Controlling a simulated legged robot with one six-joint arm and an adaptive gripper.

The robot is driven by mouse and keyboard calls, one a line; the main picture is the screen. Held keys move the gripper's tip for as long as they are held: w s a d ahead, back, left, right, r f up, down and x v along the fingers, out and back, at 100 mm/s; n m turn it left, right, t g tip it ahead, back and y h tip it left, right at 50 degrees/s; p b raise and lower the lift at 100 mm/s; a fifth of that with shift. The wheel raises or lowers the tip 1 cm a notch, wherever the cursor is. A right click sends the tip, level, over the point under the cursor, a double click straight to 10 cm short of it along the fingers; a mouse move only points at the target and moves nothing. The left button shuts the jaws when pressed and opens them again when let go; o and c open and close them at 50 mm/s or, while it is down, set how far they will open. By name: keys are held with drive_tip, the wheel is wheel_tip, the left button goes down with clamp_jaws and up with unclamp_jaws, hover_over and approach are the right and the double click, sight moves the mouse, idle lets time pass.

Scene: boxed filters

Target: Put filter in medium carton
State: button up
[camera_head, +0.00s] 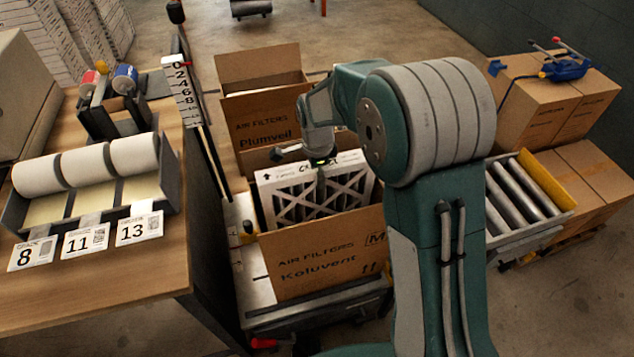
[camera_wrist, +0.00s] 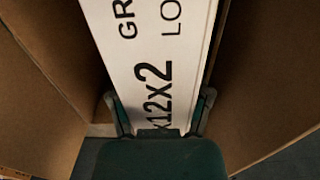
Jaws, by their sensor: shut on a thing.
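The filter (camera_head: 322,192) has a white frame and a dark, criss-crossed face. It stands upright inside the open medium carton (camera_head: 322,268), which is marked "M" and "Koluvent". The filter's upper part shows above the carton's front wall, and its lower part is hidden. My gripper (camera_head: 319,163) is at the filter's top edge. In the wrist view my gripper (camera_wrist: 160,115) has one finger on each side of the filter's white printed edge (camera_wrist: 160,60), shut on it. Brown carton walls show on both sides there.
A "Plumveil" carton (camera_head: 262,125) stands open behind the medium carton. A wooden bench (camera_head: 100,275) with label rolls (camera_head: 85,168) and number cards is at left. A roller conveyor (camera_head: 520,195) and stacked cartons (camera_head: 560,100) are at right, beyond my arm.

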drive_tip(key=f, duration=0.3)
drive_tip(key=shift+a+f, duration=0.25)
drive_tip(key=shift+d+f, duration=0.15)
drive_tip(key=shift+f, duration=0.45)
drive_tip(key=o, duration=1.4)
drive_tip(key=shift+c, duration=0.2)
drive_tip(key=shift+r, duration=0.1)
wheel_tip(320, 180, up, 13)
drive_tip(key=shift+r, duration=0.1)
